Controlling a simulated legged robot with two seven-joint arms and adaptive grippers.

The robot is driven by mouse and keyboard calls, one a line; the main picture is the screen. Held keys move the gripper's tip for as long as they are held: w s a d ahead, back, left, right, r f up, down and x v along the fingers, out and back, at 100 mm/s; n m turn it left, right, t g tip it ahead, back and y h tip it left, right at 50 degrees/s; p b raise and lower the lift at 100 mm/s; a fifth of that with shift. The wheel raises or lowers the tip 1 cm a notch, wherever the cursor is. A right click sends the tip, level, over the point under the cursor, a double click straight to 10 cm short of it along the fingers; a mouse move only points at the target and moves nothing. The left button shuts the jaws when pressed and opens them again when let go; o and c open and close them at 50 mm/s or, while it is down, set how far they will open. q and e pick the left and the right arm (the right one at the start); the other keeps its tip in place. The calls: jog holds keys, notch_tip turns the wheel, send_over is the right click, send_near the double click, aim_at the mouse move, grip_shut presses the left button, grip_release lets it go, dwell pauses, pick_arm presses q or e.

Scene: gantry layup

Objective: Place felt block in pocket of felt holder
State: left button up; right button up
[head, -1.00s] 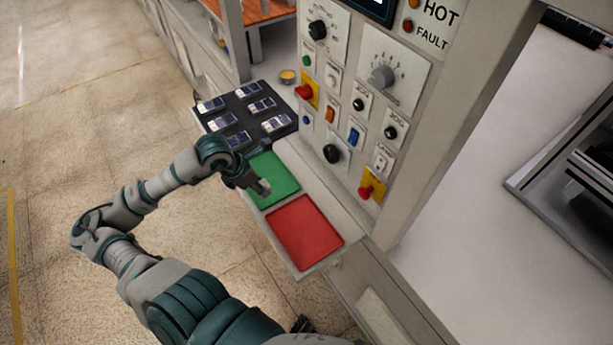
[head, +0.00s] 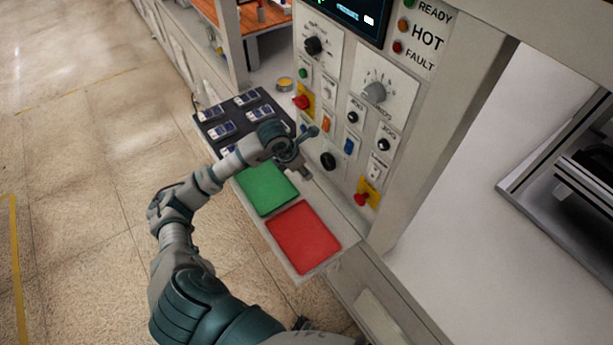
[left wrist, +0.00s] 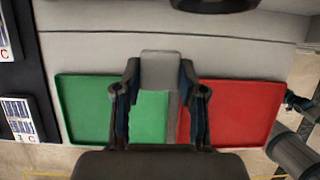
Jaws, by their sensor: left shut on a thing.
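My left gripper (head: 303,172) is above the ledge, near the foot of the control panel and beyond the green tray. In the left wrist view, my left gripper (left wrist: 160,82) is shut on a small light grey block (left wrist: 160,70), which looks like the felt block. One finger is on each side of it. In the head view the block is too small to make out clearly. I cannot pick out a felt holder or its pocket for certain. My right gripper is not in view.
A green tray (head: 265,190) and a red tray (head: 303,238) lie side by side on the ledge. A dark rack (head: 209,113) with several labelled packs is at the left. The control panel (head: 329,105) with knobs and buttons stands behind. A yellow round item (head: 285,83) sits beyond the rack.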

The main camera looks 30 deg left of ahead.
pick_arm(q)
jog(key=shift+w+d+r, duration=0.15)
jog(key=shift+w+d, duration=0.45)
jog(key=shift+w, duration=0.3)
jog(key=f, duration=0.2)
jog(key=shift+s+d+f, duration=0.1)
jog(key=shift+s+f, duration=0.1)
jog(key=shift+f, duration=0.65)
notch_tip(320, 180, down, 3)
jog(key=shift+w+f+p, duration=0.1)
jog(key=shift+f+p, duration=0.05)
jog(key=shift+p, duration=0.55)
jog(key=shift+w+a+f, duration=0.1)
jog(key=shift+a+f, duration=0.1)
jog(key=shift+a, duration=0.05)
jog(key=o, duration=0.8)
jog(key=shift+d, duration=0.25)
